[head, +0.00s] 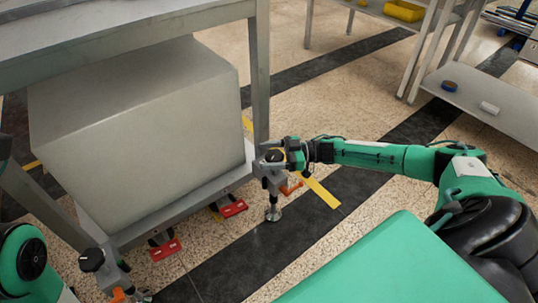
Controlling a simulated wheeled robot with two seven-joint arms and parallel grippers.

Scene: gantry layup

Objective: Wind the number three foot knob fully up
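A levelling foot (273,213) with a round metal pad stands below the near right leg of the grey frame. Its dark knob (275,155) shows at the top of the foot's bracket. My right gripper (281,157) is at this knob, reaching in from the right. The fingers are small and overlap the knob, so I cannot tell whether they are closed on it. A second foot with a black knob (92,260) is at the lower left. No number is readable on either foot. My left gripper is out of view; only part of my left arm shows at the lower left.
A large grey block (140,130) fills the space under the grey table (120,30). Red pedals or casters (233,208) sit below its base. An orange lever (291,187) is beside the right foot. A shelf rack (490,105) stands at upper right.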

